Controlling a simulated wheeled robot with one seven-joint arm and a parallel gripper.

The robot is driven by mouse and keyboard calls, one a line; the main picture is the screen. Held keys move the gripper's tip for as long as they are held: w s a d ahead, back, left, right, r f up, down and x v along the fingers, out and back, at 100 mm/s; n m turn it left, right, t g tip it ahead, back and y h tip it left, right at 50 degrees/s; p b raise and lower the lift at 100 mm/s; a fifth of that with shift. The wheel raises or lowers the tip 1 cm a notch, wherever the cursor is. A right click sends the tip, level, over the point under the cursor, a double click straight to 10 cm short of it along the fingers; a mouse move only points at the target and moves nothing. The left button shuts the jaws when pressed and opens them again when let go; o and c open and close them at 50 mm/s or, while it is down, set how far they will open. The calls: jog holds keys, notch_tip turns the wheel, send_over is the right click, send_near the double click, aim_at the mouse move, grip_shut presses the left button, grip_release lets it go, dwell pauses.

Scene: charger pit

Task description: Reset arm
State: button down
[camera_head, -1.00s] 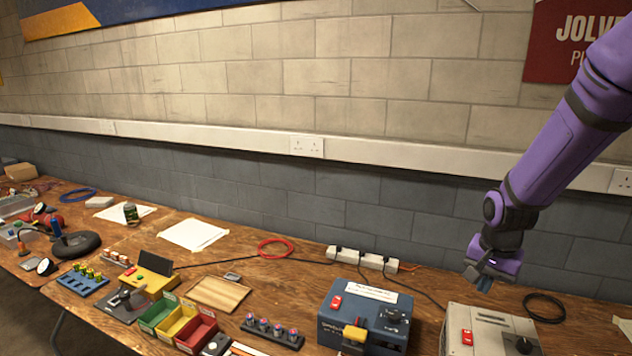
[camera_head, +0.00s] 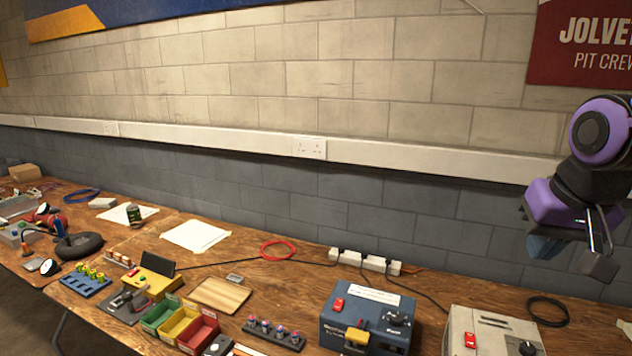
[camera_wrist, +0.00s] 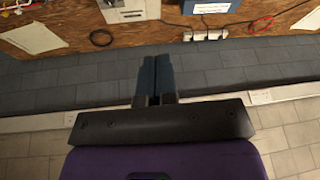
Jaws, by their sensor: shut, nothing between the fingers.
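My purple and black gripper (camera_head: 578,250) is at the right of the head view, raised in front of the grey wall and above the bench. In the wrist view its two dark fingers (camera_wrist: 155,78) lie together, with nothing held between them. The wrist view shows the bench edge and wall upside down beyond the fingers. No object touches the gripper.
The wooden bench (camera_head: 130,258) runs along the wall. A power strip (camera_head: 365,262), red cable ring (camera_head: 278,250), black cable ring (camera_head: 547,310) and coloured bins (camera_head: 180,325) lie nearby.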

jog(key=s+a+r+n+t, duration=0.1)
jog(key=s+r+n, duration=0.1)
jog(key=s, duration=0.6)
jog(key=shift+s+r+n, duration=0.2)
jog(key=shift+r+n, duration=0.1)
jog(key=shift+r, duration=0.5)
